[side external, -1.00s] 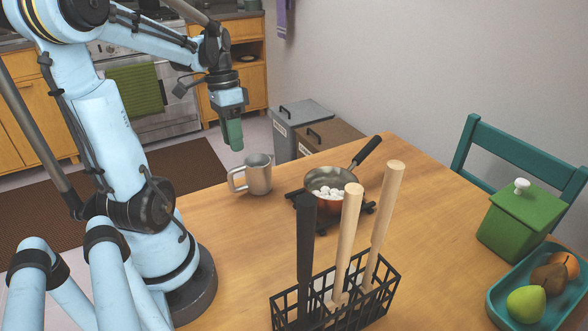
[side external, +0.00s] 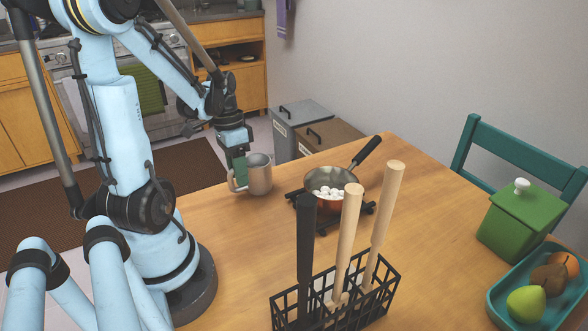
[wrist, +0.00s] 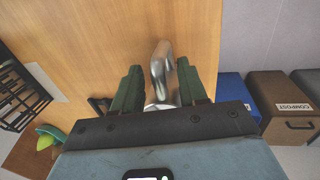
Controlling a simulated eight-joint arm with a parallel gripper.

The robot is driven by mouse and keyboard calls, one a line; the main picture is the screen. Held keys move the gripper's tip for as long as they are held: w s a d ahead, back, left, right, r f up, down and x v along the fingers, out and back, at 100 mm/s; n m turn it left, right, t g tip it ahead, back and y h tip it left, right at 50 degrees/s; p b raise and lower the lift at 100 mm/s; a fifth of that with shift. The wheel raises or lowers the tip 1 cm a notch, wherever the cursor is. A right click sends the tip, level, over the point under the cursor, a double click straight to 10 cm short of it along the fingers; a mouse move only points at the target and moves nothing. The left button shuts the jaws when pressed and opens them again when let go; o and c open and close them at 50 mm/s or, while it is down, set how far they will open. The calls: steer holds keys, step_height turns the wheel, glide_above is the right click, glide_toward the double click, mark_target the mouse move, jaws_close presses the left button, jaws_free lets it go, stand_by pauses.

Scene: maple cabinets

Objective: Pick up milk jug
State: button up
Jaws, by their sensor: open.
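The milk jug (side external: 260,176) is a grey metal pitcher standing upright near the table's far edge. Its handle points left in the side view. My gripper (side external: 240,176) is low at the jug's handle side, its green fingers overlapping the handle in that view. In the wrist view, the jug's handle (wrist: 161,70) stands between the two open green fingers of my gripper (wrist: 159,84), with a gap on either side. Most of the jug's body is hidden behind the gripper there.
A pan (side external: 330,182) with white pieces sits on a dark burner stand right of the jug. A black wire rack (side external: 345,292) with tall handles stands nearer the camera. A green canister (side external: 522,222) and a fruit tray (side external: 500,302) are far right. The middle table is clear.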

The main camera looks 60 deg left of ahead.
jaws_close()
stand_by(0.6)
